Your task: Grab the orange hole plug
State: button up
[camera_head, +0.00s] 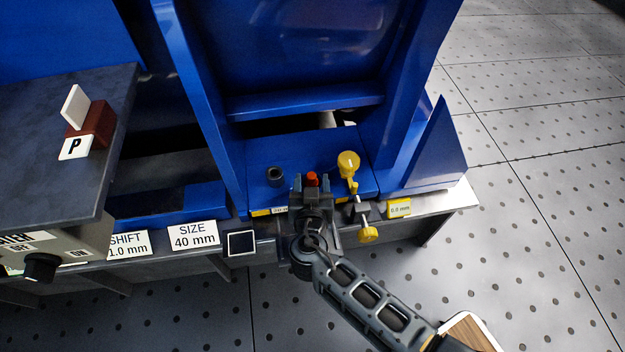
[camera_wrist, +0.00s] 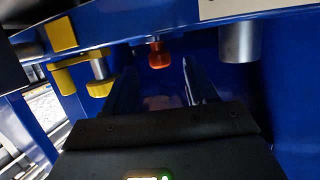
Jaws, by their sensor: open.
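The orange hole plug (camera_head: 312,177) sits on the blue ledge of the machine, between a dark round socket and a yellow knob. It also shows in the wrist view (camera_wrist: 159,55), just beyond the fingertips and roughly in line with the gap between them. My gripper (camera_head: 311,186) is open, its two fingers pointing at the plug, one to each side of it in the head view. In the wrist view my gripper (camera_wrist: 162,82) has nothing between its fingers. I cannot tell whether a finger touches the plug.
A yellow knob (camera_head: 348,163) on a yellow lever stands close right of the plug, with another yellow knob (camera_head: 367,234) below. A dark socket (camera_head: 275,175) stands at left. Blue machine walls (camera_head: 405,110) rise behind and right. Label plates (camera_head: 193,235) line the front edge.

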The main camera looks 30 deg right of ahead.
aim_at(311, 177)
jog(key=x, duration=0.5)
jog(key=shift+w+f+b, duration=0.15)
jog(key=shift+b, duration=0.15)
jog(key=c, duration=1)
